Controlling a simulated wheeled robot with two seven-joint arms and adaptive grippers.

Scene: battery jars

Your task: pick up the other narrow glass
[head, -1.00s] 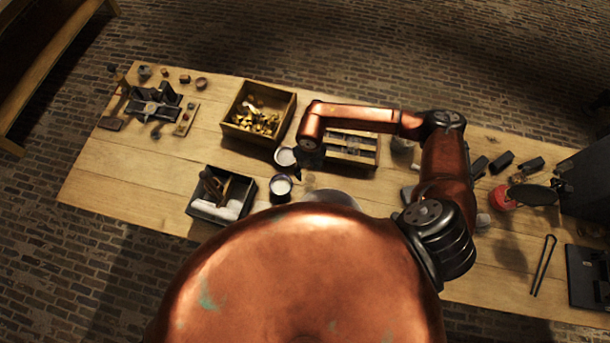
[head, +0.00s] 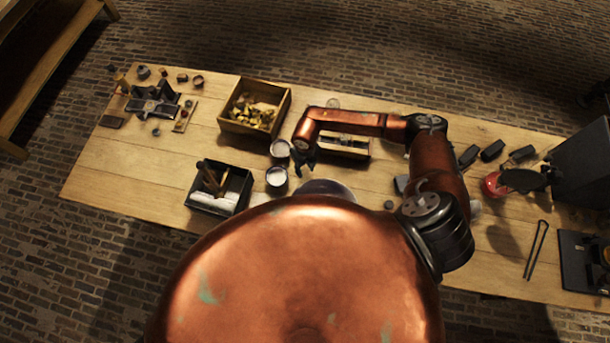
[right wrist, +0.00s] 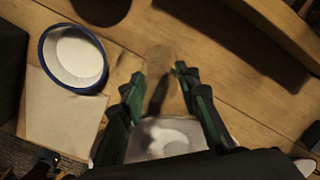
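Two round jars with pale contents stand close together on the bench in the head view: a far one (head: 280,148) and a nearer one (head: 277,178). I cannot tell which thing is the narrow glass. My right gripper (head: 304,163) points down just right of these jars. In the right wrist view its two dark green fingers (right wrist: 160,75) are apart, with bench wood between the tips. A blue-rimmed round vessel with white contents (right wrist: 74,58) stands left of the fingers. A pale round shape (right wrist: 168,136) shows low between the fingers, partly hidden. My left gripper is out of view.
A wooden box of yellowish pieces (head: 223,121) stands beyond the jars, and a black tray (head: 205,208) lies to their left. A compartmented wooden tray (head: 345,153) sits under my right forearm. A round grey bowl (head: 326,187) is partly hidden by my body.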

